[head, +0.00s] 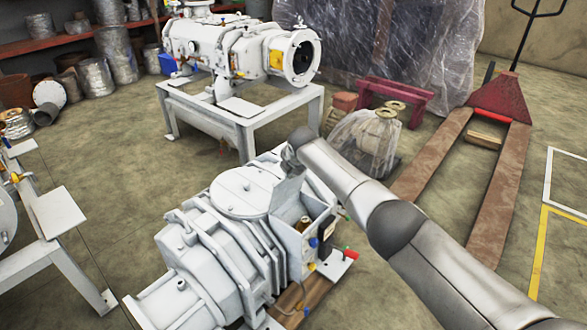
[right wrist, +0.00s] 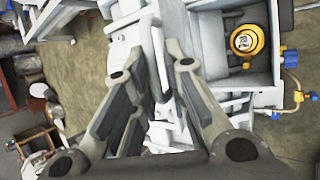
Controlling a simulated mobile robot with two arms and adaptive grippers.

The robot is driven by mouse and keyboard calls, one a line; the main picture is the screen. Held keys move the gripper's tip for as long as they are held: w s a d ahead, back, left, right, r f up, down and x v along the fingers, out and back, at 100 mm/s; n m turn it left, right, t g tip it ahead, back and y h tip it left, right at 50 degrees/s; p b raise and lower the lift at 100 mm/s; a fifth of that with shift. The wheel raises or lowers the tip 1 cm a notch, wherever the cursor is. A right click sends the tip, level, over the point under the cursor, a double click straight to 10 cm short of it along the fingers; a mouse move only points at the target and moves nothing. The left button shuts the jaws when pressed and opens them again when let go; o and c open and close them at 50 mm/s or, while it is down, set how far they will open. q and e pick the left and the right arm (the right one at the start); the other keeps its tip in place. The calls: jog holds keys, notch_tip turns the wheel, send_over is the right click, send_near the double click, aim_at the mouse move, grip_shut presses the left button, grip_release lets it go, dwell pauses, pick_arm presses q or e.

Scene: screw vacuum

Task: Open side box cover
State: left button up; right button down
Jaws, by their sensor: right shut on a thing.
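The white pump (head: 225,235) stands low in the middle of the head view, with an open side box (head: 312,230) on its right. The grey side box cover (head: 287,192) stands raised at the box's back left edge. My right gripper (head: 290,160) is at the top of the cover and shut on it; the arm partly hides the contact. In the right wrist view the gripper's fingers (right wrist: 155,65) reach forward, with the open box and its round yellow part (right wrist: 247,40) to their right. My left gripper is not in view.
Blue and red fittings (head: 350,254) stick out by the box. A second white pump (head: 240,50) stands on a frame behind. A pallet jack (head: 500,150) and a plastic-wrapped item (head: 368,140) stand to the right. Floor is clear at lower right.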

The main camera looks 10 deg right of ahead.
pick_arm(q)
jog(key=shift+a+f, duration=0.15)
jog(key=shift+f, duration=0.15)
pick_arm(e)
jog(key=shift+w+a+r, duration=0.2)
jog(key=shift+w+a, duration=0.1)
jog(key=shift+a, duration=0.1)
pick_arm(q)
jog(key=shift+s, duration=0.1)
pick_arm(e)
jog(key=c, duration=1.8)
grip_release()
jog(key=shift+o, duration=1.2)
jog(key=shift+a+f, duration=0.1)
jog(key=shift+f, duration=0.05)
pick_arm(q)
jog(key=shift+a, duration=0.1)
pick_arm(e)
jog(key=v, duration=1.2)
